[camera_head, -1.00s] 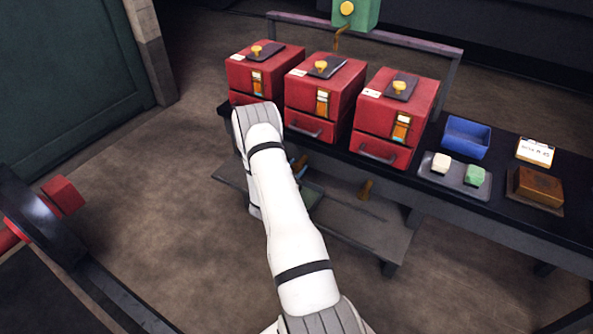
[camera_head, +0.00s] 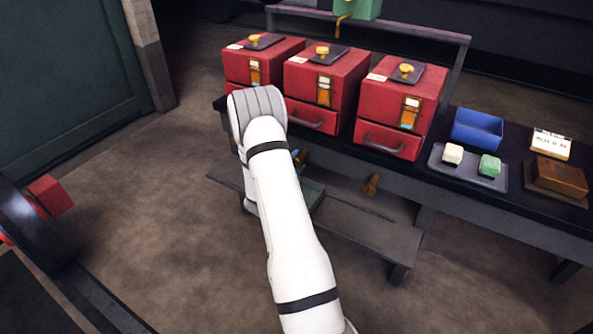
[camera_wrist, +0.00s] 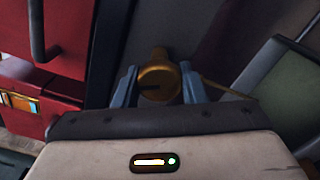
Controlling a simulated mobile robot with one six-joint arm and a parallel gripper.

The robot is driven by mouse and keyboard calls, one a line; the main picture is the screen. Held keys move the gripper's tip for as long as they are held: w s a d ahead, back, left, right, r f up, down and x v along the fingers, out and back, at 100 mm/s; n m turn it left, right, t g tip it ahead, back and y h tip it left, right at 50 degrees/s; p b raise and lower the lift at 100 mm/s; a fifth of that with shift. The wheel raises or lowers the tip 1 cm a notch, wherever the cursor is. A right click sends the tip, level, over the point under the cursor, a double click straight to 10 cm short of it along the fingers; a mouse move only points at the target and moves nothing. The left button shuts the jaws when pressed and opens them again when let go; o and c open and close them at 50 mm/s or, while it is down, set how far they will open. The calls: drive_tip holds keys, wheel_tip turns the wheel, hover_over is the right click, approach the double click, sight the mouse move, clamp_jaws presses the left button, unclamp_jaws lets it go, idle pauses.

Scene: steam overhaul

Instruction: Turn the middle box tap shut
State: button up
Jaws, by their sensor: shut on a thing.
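Three red boxes stand in a row on the dark bench. The middle red box (camera_head: 325,72) has a brass knob on its lid, a gauge and a drawer handle on its front. A brass tap (camera_wrist: 158,76) sits between the two blue-grey fingers of my gripper (camera_wrist: 158,86) in the wrist view, and the fingers are shut on it. In the head view this tap (camera_head: 304,156) shows partly below the middle box, beside a blue fingertip. My arm hides the rest of the gripper. A dark slot shows on the tap's face.
The left red box (camera_head: 236,68) and right red box (camera_head: 387,103) flank the middle one. Another brass tap (camera_head: 371,184) is below the right box. A lower shelf (camera_head: 368,226) lies under the bench. A blue bin (camera_head: 477,128) and grey tray (camera_head: 446,167) stand right.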

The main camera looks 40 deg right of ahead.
drive_tip(key=m+b, duration=0.1)
drive_tip(key=b, duration=0.1)
drive_tip(key=m+b, duration=0.2)
drive_tip(key=shift+w+a+f, duration=0.1)
drive_tip(key=shift+a+f, duration=0.05)
drive_tip(key=shift+f, duration=0.05)
drive_tip(key=m+b, duration=0.2)
drive_tip(key=shift+r+b, duration=0.2)
drive_tip(key=shift+b, duration=0.15)
drive_tip(key=shift+m, duration=0.3)
drive_tip(key=o, duration=0.9)
drive_tip(key=shift+o, duration=0.2)
drive_tip(key=p+v, duration=0.1)
drive_tip(key=v, duration=0.6)
drive_tip(key=shift+s+a+p, duration=0.25)
drive_tip(key=shift+a+p, duration=0.05)
